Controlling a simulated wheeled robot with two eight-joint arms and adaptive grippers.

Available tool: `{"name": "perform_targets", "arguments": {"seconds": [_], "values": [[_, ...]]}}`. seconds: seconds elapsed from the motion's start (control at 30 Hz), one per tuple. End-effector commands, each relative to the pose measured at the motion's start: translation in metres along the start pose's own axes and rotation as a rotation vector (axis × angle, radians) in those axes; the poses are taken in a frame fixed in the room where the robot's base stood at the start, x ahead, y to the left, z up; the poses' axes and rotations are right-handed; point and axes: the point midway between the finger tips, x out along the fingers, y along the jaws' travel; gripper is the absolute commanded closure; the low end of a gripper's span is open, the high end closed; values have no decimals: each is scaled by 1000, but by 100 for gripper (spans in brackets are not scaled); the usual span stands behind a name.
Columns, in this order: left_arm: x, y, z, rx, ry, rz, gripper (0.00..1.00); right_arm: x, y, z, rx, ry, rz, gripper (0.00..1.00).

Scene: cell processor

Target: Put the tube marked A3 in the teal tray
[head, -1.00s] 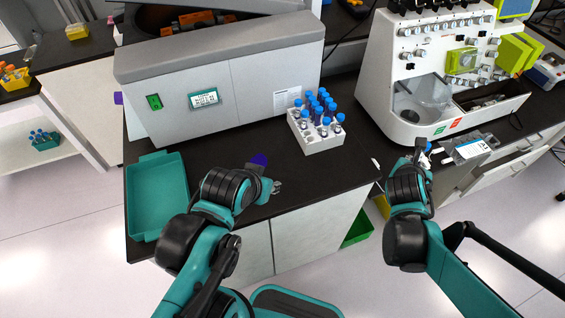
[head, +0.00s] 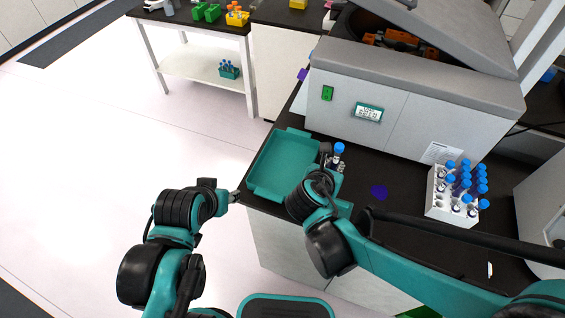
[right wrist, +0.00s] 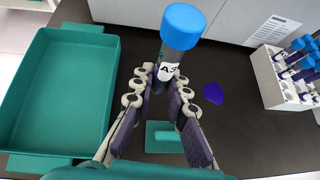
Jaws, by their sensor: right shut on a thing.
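A tube with a blue cap and a white label (right wrist: 179,35) is upright between the fingers of my right gripper (right wrist: 158,85), which is shut on it. The label seems to read A3, partly turned away. In the head view the tube (head: 338,150) and my right gripper (head: 333,164) are above the bench, just right of the teal tray (head: 259,178). The tray also shows at the left of the right wrist view (right wrist: 104,100) and looks empty. My left gripper (head: 234,197) is by the bench's left front corner, too small to tell its state.
A white rack (head: 437,208) of blue-capped tubes stands at the right of the bench. A purple patch (head: 378,192) lies on the black top between rack and tray. The centrifuge (head: 400,95) with raised lid stands behind. Floor is clear at left.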

Motion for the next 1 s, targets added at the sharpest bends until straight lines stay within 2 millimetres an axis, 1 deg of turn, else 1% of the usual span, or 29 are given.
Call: {"name": "perform_targets", "arguments": {"seconds": [0.03,0.1,0.17,0.27,0.5,0.6,0.7,0.77,0.87,1.0], "values": [[-6,0,-5,0,0,0,59,-14,4,1,2,-1,-6,100],[-8,0,-6,0,0,0,59,-22,7,-1,12,0,-20,100],[-7,0,-5,0,0,0,59,-23,10,-3,18,-1,-28,100],[-1,0,0,0,0,0,59,-14,24,-10,21,0,-34,100],[17,0,12,0,0,0,59,27,76,-27,22,0,-33,100],[22,0,16,0,0,0,59,40,94,-32,22,0,-32,100],[24,0,17,0,0,0,59,48,106,-34,21,0,-32,100],[25,0,18,0,0,0,59,51,110,-35,21,0,-33,100],[26,0,19,0,0,0,59,54,113,-37,21,0,-33,100],[33,0,24,0,0,0,59,64,113,-52,21,1,-33,100]]}}
